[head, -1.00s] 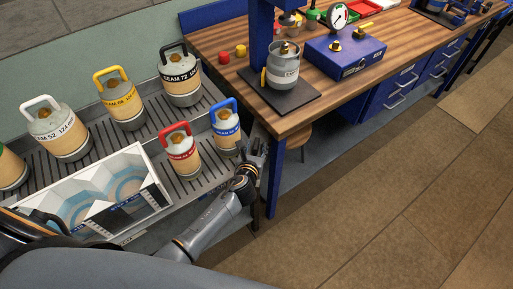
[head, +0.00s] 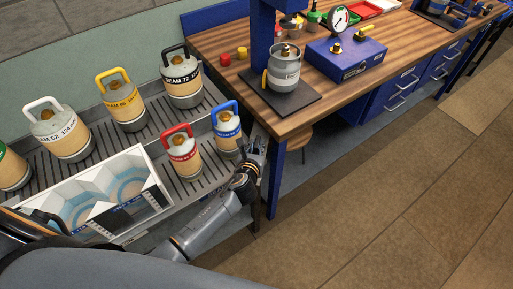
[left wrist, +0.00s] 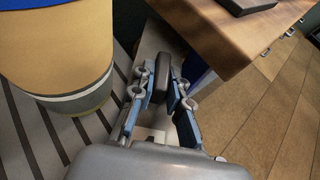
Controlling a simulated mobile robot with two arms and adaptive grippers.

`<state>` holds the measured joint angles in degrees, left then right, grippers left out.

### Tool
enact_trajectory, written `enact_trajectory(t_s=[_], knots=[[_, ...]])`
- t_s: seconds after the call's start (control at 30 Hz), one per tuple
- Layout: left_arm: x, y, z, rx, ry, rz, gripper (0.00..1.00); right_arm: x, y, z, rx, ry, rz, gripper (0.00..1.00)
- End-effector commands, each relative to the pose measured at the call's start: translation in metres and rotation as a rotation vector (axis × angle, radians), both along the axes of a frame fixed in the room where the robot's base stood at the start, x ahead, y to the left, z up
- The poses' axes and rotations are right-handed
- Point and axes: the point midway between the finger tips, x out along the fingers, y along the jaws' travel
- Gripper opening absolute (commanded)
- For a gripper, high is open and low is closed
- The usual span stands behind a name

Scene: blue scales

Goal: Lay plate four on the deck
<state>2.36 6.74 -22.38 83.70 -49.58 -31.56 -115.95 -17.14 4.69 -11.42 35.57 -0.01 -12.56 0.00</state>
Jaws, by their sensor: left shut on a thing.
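My left gripper (head: 257,148) is beside the right end of the slatted metal shelf, just right of the blue-handled canister (head: 227,130) and by the wooden bench's near corner. In the left wrist view its fingers (left wrist: 168,88) are shut on a dark, round-edged thing (left wrist: 163,66), seen nearly edge-on. No number shows on it, so I cannot tell whether it is plate four. A dark flat platform (head: 309,101) lies on the bench under a grey canister (head: 284,70), at the foot of a blue column. I cannot tell whether it is the deck. My right gripper is not in view.
Canisters with red (head: 181,155), black (head: 182,80), yellow (head: 125,105) and white (head: 58,130) handles stand on the shelf. A blue box (head: 345,58) with a gauge (head: 338,18) stands on the bench (head: 225,38). Open floor lies at right.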

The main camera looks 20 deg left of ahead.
Motion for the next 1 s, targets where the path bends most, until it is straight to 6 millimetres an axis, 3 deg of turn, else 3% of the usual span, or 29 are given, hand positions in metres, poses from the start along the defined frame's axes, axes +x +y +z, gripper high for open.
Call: enact_trajectory(t_s=[0.07, 0.7, 1.0], knots=[[0.001, 0.000, 0.019, 0.001, -0.007, -0.002, 0.00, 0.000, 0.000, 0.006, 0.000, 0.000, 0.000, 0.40], [-0.144, -0.017, 0.012, -0.001, 0.001, -0.001, 0.00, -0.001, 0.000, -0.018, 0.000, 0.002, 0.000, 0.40], [-0.176, -0.021, 0.015, -0.002, -0.002, 0.000, 0.00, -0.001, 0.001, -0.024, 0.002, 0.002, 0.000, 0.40]])
